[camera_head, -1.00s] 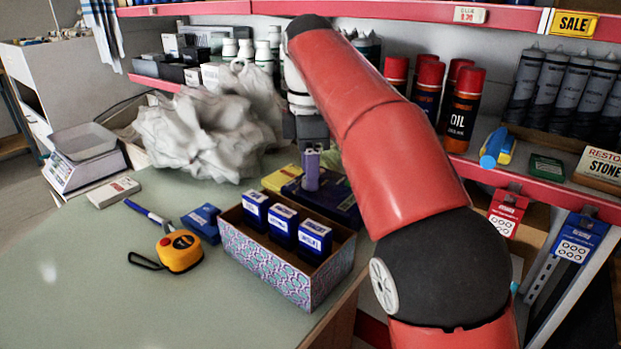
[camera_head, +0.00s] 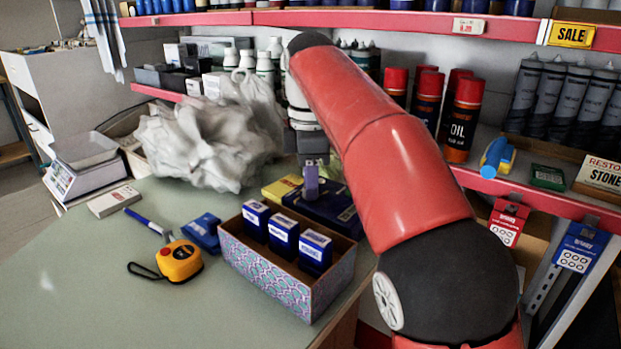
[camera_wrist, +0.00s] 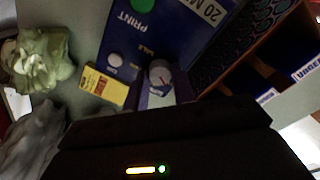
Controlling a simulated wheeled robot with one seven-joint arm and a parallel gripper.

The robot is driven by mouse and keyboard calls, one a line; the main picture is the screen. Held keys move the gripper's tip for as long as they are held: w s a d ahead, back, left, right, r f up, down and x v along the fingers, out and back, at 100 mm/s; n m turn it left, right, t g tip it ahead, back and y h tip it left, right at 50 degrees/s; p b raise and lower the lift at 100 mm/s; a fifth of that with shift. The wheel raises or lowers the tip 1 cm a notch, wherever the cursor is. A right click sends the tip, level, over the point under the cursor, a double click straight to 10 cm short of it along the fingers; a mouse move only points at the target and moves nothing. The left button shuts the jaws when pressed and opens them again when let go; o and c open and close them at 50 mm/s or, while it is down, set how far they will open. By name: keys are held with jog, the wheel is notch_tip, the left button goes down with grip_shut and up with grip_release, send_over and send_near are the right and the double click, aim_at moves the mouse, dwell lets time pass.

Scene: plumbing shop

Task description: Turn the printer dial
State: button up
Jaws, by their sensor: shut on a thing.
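The printer is a dark blue block (camera_head: 332,208) behind the patterned box in the head view. The wrist view shows its blue face (camera_wrist: 172,28) with the words PRINT and "20 M". A green button (camera_wrist: 143,5) and a small white round part (camera_wrist: 115,60) are also on the face. The dial is hidden in the head view.
A patterned box (camera_head: 275,275) with blue cartons stands just in front of the printer. A yellow box (camera_head: 281,187) and crumpled white plastic (camera_head: 210,140) are to its left. A tape measure (camera_head: 180,261) lies on the counter. Shelves with cans (camera_head: 462,120) stand at the right.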

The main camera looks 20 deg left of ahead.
jog(key=shift+r, duration=0.15)
jog(key=shift+r+m+p, duration=0.1)
jog(key=shift+m+p, duration=1.05)
jog(key=shift+m, duration=0.05)
jog(key=shift+m+p, duration=0.45)
jog(key=shift+m, duration=0.45)
jog(key=m, duration=0.3)
jog(key=shift+f+m, duration=0.2)
jog(key=shift+m, duration=1.9)
jog(key=o, duration=1)
